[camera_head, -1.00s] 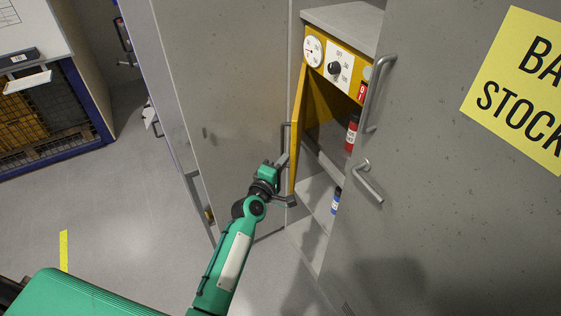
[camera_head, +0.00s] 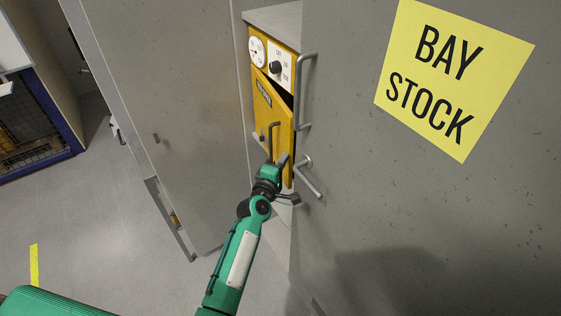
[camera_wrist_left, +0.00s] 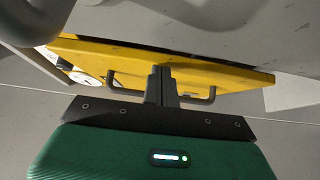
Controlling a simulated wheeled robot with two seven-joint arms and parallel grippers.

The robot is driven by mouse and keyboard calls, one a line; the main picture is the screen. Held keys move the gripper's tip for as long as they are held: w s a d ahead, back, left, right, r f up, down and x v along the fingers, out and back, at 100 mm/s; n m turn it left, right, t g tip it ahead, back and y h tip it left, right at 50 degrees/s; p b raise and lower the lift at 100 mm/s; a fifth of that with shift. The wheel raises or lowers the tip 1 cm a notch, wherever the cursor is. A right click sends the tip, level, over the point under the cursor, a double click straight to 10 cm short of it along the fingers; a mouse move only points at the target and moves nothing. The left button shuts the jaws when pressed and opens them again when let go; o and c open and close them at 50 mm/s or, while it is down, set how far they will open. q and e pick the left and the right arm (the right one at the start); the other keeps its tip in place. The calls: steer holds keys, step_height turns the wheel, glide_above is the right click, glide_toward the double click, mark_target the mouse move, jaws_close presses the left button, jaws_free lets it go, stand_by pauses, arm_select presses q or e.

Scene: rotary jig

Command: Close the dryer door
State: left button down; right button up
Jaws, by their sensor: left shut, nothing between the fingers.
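The dryer (camera_head: 272,16) is a tall narrow cabinet with a yellow front, a gauge and a black knob. Its yellow door (camera_head: 271,104) is swung most of the way in, with a dark gap along its right and top edges. My left gripper (camera_head: 276,160) is shut and empty at the door's lower part, by the grey bar handle. In the left wrist view the fingers (camera_wrist_left: 162,72) reach the door's face (camera_wrist_left: 200,68) between the handle's two ends (camera_wrist_left: 212,95); whether they touch it I cannot tell. My right gripper is not in view.
A large grey door panel (camera_head: 170,110) stands open left of the dryer. A grey door with a yellow BAY STOCK sign (camera_head: 455,75) and bar handles (camera_head: 303,90) stands close on the right. Open floor (camera_head: 100,220) lies to the left.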

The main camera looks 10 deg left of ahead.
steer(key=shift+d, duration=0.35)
